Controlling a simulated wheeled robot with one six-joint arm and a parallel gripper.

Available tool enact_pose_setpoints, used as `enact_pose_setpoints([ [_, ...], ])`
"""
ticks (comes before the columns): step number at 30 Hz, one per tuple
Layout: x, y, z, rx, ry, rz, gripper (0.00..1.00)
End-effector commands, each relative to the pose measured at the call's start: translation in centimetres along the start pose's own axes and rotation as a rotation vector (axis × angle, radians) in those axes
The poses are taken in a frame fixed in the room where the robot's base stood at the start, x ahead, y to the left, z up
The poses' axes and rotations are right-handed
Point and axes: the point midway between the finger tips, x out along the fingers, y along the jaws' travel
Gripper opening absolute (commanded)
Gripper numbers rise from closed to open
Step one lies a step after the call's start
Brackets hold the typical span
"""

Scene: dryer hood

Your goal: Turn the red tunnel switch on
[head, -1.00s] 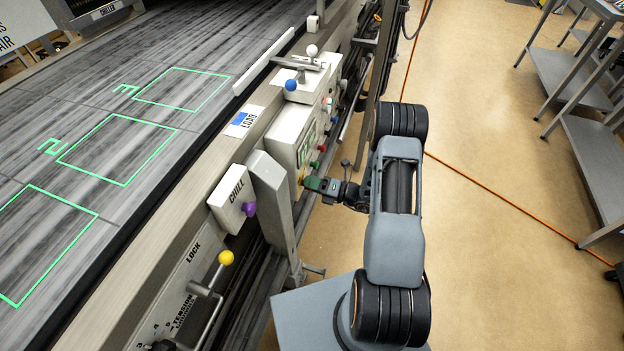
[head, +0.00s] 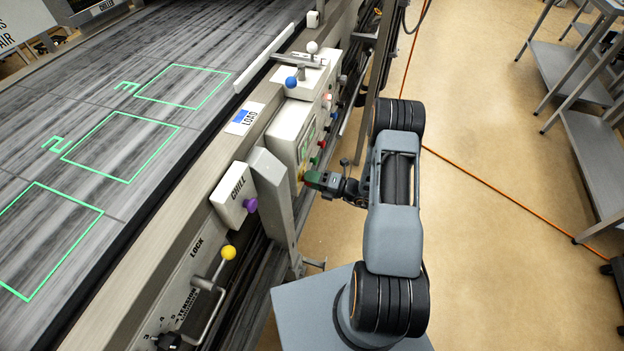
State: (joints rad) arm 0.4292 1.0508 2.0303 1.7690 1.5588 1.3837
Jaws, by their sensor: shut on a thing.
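A pale control box (head: 288,128) is mounted on the side of the conveyor. Its right face carries a small green screen and several coloured knobs and buttons, red ones among them, such as the red knob (head: 322,144). Which of them is the red tunnel switch I cannot tell at this size. My gripper (head: 306,180) reaches left to the lower front end of that panel. Its fingers are shut at a small control there, beside a yellow patch. The gripper body hides most of that control, so its colour and position do not show.
A grey upright post (head: 272,198) stands just left of my gripper. The CHILL box (head: 232,196) with a purple knob and a yellow-knobbed lever (head: 228,253) are nearer. An orange cable (head: 500,197) crosses the floor.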

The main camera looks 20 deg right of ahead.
Motion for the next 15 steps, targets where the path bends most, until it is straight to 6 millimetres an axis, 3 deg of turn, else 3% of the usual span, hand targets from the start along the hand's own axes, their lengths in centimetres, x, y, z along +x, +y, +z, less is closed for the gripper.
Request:
enact_pose_setpoints([
  [8, -0.01, -0.02, -0.02, 0.001, -0.001, 0.0, 0.62],
  [15, -0.05, 0.0, 0.0, 0.0, -0.001, 0.0, 0.63],
])
